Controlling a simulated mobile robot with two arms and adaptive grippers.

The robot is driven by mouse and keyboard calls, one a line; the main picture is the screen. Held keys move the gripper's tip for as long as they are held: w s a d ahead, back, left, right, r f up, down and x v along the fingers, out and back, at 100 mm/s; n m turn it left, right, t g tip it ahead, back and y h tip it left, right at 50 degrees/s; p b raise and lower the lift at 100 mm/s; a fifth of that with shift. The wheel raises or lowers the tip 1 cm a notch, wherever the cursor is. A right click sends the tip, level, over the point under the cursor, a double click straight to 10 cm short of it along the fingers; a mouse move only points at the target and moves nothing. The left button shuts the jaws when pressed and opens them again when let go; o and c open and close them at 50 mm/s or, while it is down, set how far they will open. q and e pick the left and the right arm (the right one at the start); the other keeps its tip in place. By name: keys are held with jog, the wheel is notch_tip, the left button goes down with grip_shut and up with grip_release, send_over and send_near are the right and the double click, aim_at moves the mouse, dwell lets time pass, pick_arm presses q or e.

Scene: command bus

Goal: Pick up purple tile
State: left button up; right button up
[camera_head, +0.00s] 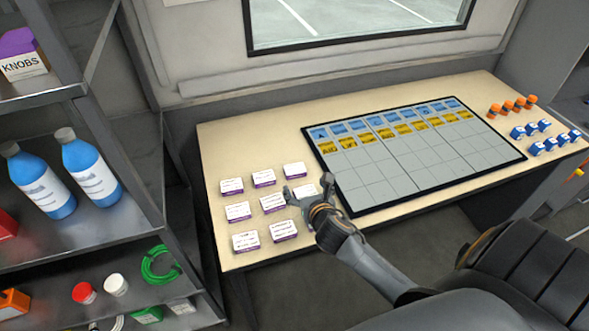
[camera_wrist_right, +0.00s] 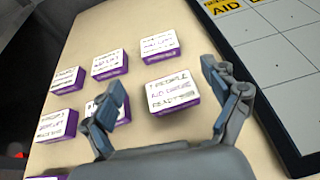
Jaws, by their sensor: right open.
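Several purple tiles with white printed tops lie in rows on the left part of the table. One tile (camera_wrist_right: 172,93) shows between the fingers of my right gripper (camera_wrist_right: 165,88) in the wrist view, with no clear contact. In the head view the right gripper (camera_head: 307,190) is open over the right side of the tile group, and partly hides the tile there. Other purple tiles (camera_head: 263,178) lie to the left, such as one at the front left (camera_head: 245,242). My left gripper is not in view.
A dark-framed board (camera_head: 375,178) with blue and yellow labels lies just right of the tiles. Orange pieces (camera_head: 508,106) and blue pieces (camera_head: 545,134) stand at the table's right end. A shelf with blue bottles (camera_head: 90,172) stands on the left.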

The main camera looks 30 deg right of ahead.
aim_at(297, 174)
jog(key=x, duration=0.3)
jog(key=shift+s, duration=0.1)
jog(key=shift+w+f, duration=0.2)
jog(key=shift+w, duration=0.1)
jog(key=shift+w+d, duration=0.1)
jog(key=shift+w, duration=0.05)
jog(key=x, duration=0.4)
jog(key=shift+w+f, duration=0.15)
jog(key=shift+w, duration=0.2)
jog(key=shift+d, duration=0.1)
jog(key=shift+c, duration=1.2)
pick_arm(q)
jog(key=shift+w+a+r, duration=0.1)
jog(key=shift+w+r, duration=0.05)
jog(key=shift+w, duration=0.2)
pick_arm(e)
jog(key=c, duration=1)
